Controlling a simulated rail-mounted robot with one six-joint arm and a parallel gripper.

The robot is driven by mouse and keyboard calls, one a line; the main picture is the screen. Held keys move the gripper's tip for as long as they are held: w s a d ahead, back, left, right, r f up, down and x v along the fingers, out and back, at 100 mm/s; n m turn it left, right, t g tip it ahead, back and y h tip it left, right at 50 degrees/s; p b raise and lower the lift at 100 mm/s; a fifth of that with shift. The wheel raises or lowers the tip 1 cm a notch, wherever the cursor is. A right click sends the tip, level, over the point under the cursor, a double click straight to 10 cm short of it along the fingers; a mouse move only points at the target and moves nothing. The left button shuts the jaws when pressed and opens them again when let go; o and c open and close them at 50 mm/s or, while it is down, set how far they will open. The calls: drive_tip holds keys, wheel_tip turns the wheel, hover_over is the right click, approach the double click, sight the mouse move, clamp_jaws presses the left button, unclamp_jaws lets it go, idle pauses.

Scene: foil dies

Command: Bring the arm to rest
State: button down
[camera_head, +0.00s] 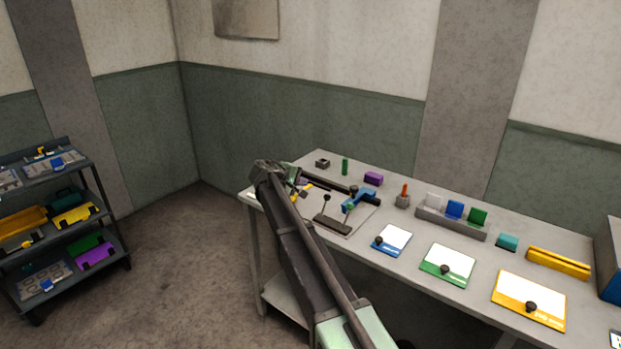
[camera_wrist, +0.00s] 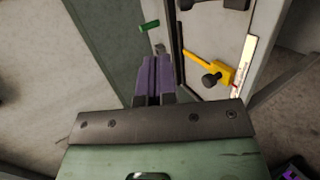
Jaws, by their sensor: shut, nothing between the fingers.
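My gripper (camera_wrist: 156,62) shows in the wrist view as two purple fingers lying together, with nothing between them. It points at the left end of the workbench, with the grey-green wall and floor beside it. In the head view my arm stretches up to the bench's left end, and the fingers are mostly hidden behind it. The workbench (camera_head: 350,262) is long and grey. In the wrist view a yellow tool with a black knob (camera_wrist: 222,75) lies to the right of the fingers, apart from them. A green cylinder (camera_wrist: 149,27) is beyond the fingertips.
A blue device (camera_head: 358,200) sits on a plate near my arm. Blue, green (camera_head: 448,264) and yellow (camera_head: 528,300) knobbed cards lie in front. A loaded shelf cart (camera_head: 65,215) stands left; floor between is clear.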

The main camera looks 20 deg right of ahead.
drive_tip(key=shift+s+a+r, duration=0.15)
drive_tip(key=shift+a+r, duration=0.1)
drive_tip(key=s+a+f+m+g+y, duration=0.1)
drive_tip(key=s+a+f+m+y, duration=0.1)
drive_tip(key=s, duration=1.2)
drive_tip(key=s+a+f+m+g+y, duration=0.2)
drive_tip(key=s+f+y, duration=0.2)
drive_tip(key=s, duration=1)
drive_tip(key=s+a+f+m+g+y, duration=0.2)
drive_tip(key=s+y, duration=0.3)
drive_tip(key=s, duration=1)
drive_tip(key=shift+a+f, duration=0.35)
drive_tip(key=shift+f, duration=0.05)
